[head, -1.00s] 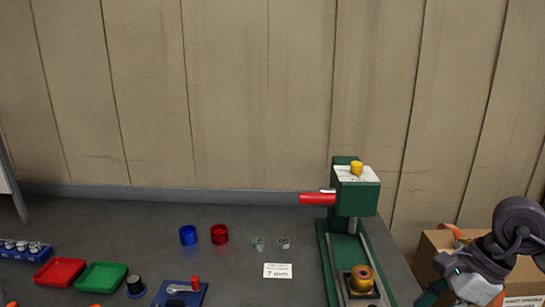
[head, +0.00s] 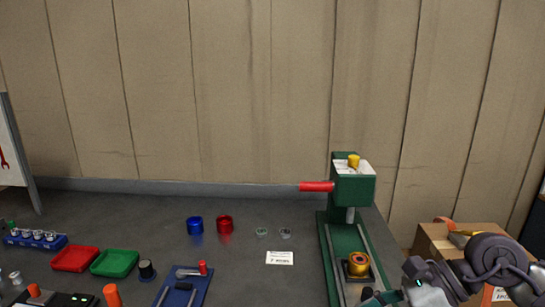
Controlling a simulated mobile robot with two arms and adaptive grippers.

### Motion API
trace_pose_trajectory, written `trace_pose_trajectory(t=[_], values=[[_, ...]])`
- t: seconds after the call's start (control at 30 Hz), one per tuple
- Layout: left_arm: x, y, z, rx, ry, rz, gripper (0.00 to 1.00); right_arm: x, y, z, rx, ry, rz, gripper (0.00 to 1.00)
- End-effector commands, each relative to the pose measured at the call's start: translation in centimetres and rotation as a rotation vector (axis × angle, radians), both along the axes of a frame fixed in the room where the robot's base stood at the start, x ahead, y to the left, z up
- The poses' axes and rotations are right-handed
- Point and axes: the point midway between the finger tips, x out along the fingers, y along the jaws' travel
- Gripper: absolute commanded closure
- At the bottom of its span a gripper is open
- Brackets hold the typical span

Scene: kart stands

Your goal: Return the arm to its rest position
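My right arm comes in at the lower right, over the cardboard box and close to the right side of the green press (head: 354,188). My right gripper (head: 378,298) shows only in part at the bottom edge, beside the press base; its fingers are mostly cut off, and I cannot tell whether they are open or shut or hold anything. My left arm and gripper are not in view. A gold and orange round part (head: 358,264) sits on the press base under the ram.
A cardboard box (head: 428,246) stands right of the bench.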

Motion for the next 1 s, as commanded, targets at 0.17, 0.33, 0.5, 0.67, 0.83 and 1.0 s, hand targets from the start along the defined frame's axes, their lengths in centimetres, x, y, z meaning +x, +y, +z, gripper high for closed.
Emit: trace_pose_trajectory(t=[0.17,0.33,0.5,0.67,0.83,1.0], values=[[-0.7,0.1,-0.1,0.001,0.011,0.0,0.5,-0.8,5.9,2.5,0.354,0.091,-0.055,0.48],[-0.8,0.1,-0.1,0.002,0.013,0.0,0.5,-0.1,9.6,7.6,0.864,0.304,-0.234,0.48],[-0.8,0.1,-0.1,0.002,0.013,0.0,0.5,3.7,6.7,10.1,1.402,0.643,-0.587,0.48],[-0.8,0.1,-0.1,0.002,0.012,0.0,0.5,7.0,0.5,4.8,1.799,1.011,-1.053,0.48],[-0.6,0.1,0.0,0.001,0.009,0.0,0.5,5.4,-4.8,-6.8,2.036,1.379,-1.655,0.48],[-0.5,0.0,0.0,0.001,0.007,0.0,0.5,-0.9,-6.4,-16.6,-1.703,-1.348,1.84,0.48]])
